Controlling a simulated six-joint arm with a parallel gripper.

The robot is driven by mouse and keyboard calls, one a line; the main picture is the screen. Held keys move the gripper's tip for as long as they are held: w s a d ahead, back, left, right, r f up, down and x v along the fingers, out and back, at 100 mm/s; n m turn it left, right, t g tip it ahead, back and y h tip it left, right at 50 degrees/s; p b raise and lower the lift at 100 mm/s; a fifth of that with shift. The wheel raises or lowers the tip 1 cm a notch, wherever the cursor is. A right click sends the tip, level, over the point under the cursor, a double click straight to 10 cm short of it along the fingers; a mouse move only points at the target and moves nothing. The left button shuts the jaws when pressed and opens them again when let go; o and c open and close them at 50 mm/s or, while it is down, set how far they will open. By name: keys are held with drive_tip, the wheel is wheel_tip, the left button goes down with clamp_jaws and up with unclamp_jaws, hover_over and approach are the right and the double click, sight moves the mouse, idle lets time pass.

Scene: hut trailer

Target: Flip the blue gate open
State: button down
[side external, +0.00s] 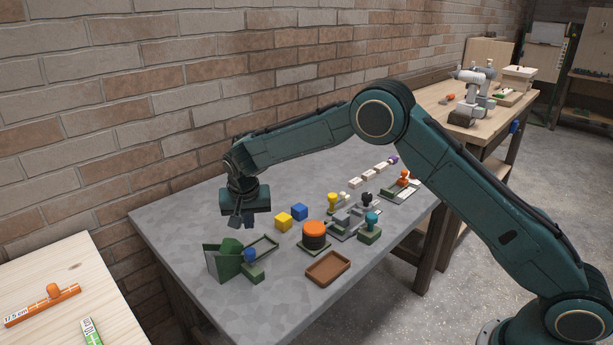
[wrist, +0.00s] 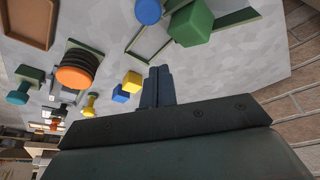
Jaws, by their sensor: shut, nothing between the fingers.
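My gripper (side external: 245,222) is shut and empty, pointing down above the far left part of the grey table. In the wrist view its dark fingers (wrist: 157,75) are together with nothing between them. No part that is clearly a blue gate shows. At the table's left front, a blue round knob (side external: 250,254) stands on a green base, next to an upright green panel (side external: 224,260) and a low green frame (side external: 264,246). My gripper is above and behind these, apart from them. In the wrist view the blue knob (wrist: 148,11) and green frame (wrist: 140,42) are at the top.
A yellow cube (side external: 283,219) and a blue cube (side external: 299,211) lie right of my gripper. An orange-topped dark cylinder (side external: 314,237), a brown tray (side external: 327,268) and a teal knob (side external: 371,219) stand farther right. A brick wall (side external: 120,110) rises behind the table.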

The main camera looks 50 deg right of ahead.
drive_tip(key=x, duration=0.3)
drive_tip(key=shift+w+f, duration=0.1)
drive_tip(key=shift+f, duration=0.2)
drive_tip(key=shift+a+f, duration=0.1)
drive_tip(key=shift+s+a, duration=0.5)
drive_tip(key=shift+s, duration=0.3)
drive_tip(key=shift+s+a, duration=0.5)
drive_tip(key=shift+s, duration=0.3)
drive_tip(key=shift+s, duration=0.15)
drive_tip(key=shift+s, duration=2.8)
